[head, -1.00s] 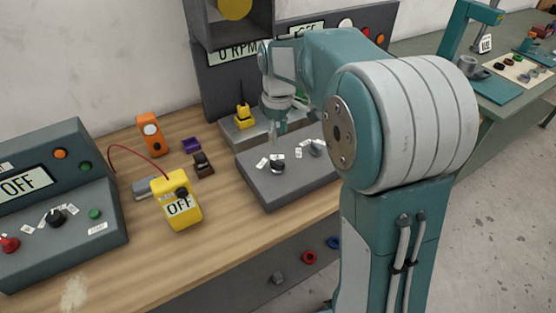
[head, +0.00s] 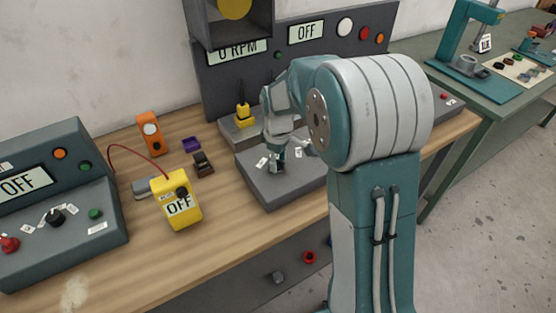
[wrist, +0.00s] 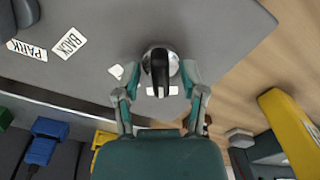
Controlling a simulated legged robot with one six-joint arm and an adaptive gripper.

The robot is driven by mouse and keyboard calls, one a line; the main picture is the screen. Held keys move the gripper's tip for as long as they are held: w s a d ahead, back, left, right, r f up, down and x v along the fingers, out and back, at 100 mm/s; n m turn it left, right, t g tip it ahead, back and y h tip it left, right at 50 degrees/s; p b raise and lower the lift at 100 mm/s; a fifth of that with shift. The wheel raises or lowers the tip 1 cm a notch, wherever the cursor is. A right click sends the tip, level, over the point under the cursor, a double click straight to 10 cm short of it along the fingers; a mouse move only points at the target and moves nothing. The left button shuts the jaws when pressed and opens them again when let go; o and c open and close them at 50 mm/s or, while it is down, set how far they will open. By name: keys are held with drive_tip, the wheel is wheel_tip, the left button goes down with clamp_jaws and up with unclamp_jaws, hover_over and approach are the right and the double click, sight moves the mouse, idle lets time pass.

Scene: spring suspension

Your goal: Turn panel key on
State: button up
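A low grey control box (head: 263,187) stands on the bench, with small white labels on top. A round dial with a raised black grip (wrist: 160,68) sits on it, and the wrist view shows it head-on. I cannot tell from its labels whether this is the panel key. My gripper (wrist: 158,76) is over the dial, with its two fingers apart on either side of the black grip. I see no clear contact. In the head view my gripper (head: 276,166) hides most of the dial. The upright panel's display (head: 305,32) reads OFF.
A yellow meter (head: 177,203) reading OFF and an orange device (head: 149,133) stand left of the box. A second console (head: 60,215) is at far left. A second dark knob (wrist: 24,12) shows at the wrist view's upper left. Bare wood lies in front.

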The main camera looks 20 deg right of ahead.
clamp_jaws()
drive_tip(key=shift+m, duration=0.3)
drive_tip(key=m, duration=0.5)
drive_tip(key=shift+s+a, duration=0.1)
drive_tip(key=m, duration=0.6)
drive_tip(key=shift+a+f, duration=0.1)
drive_tip(key=shift+m, duration=0.3)
drive_tip(key=shift+o, duration=1.6)
unclamp_jaws()
drive_tip(key=shift+r, duration=0.2)
